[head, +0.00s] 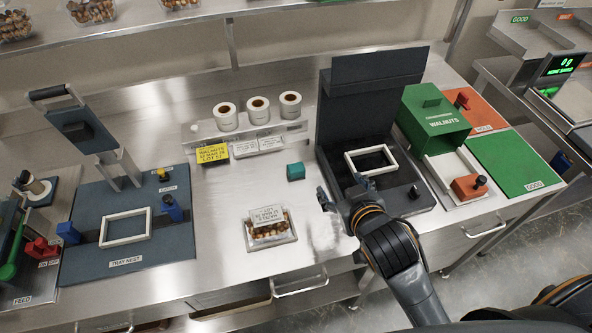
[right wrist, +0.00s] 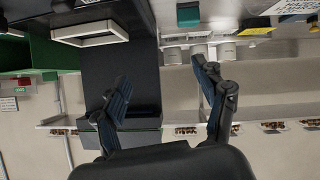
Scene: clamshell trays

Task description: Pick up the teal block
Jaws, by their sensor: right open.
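The teal block (head: 296,171) is a small block on the bare steel counter, between the label rolls and the clear tray of walnuts (head: 270,238). It also shows at the top edge of the right wrist view (right wrist: 188,14). My right gripper (head: 343,190) is open and empty. It is to the right of the block and apart from it, over the front left edge of the dark sealing machine. In the right wrist view the two spread fingers (right wrist: 160,72) have nothing between them. My left gripper is not in view.
The dark machine (head: 368,90) with its raised lid and white frame stands right of the block. Label rolls (head: 258,112) and a yellow walnut sign (head: 212,153) are behind it. The tray nest (head: 125,264) is at left. Steel around the block is clear.

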